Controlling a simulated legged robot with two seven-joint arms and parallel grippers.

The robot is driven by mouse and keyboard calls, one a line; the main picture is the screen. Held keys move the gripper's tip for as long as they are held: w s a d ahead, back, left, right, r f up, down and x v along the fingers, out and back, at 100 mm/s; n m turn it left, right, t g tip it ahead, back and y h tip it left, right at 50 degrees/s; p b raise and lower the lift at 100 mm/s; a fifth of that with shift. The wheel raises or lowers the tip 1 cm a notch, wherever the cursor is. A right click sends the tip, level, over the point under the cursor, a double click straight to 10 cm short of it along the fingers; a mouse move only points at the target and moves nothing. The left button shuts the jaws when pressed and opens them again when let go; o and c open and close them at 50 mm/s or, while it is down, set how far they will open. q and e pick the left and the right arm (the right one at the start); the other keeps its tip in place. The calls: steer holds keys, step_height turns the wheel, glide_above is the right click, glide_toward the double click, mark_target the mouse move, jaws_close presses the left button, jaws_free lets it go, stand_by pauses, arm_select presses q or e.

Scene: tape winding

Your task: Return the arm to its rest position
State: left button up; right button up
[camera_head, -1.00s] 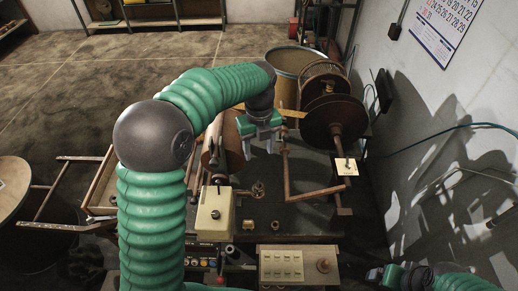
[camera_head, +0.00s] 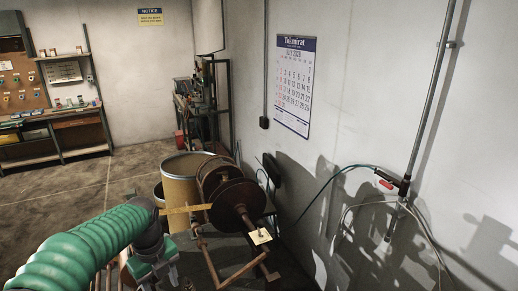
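My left arm (camera_head: 85,248) in its green ribbed sleeve comes in from the lower left. Its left gripper (camera_head: 160,281) is at the bottom edge, with two fingers apart and nothing seen between them; the tips are partly cut off. It is to the left of the winding machine's dark round disc (camera_head: 232,203) and apart from it. A yellow-brown tape strip (camera_head: 188,209) runs from near my wrist to the disc. My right gripper is out of view.
A large tan drum (camera_head: 180,180) stands behind the machine. A rusty frame (camera_head: 238,272) with a small pale plate (camera_head: 260,236) juts out in front. The white wall on the right carries a calendar (camera_head: 294,85), a pipe and hoses. Open floor (camera_head: 60,205) lies left.

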arm_select(q)
steer(key=s+d+f+n+t+b, duration=0.1)
steer(key=s+d+f+n+b, duration=0.1)
steer(key=s+f+n, duration=0.5)
steer(key=s+d+f+n+t+b, duration=0.1)
steer(key=s+d+f+n+b, duration=0.2)
steer(key=s+f+n, duration=0.5)
steer(key=s+n, duration=0.1)
steer(key=n, duration=1)
steer(key=shift+s+d+f+t+b, duration=0.15)
steer(key=shift+s+t+b, duration=0.15)
steer(key=shift+s+b, duration=0.1)
steer(key=shift+w, duration=0.1)
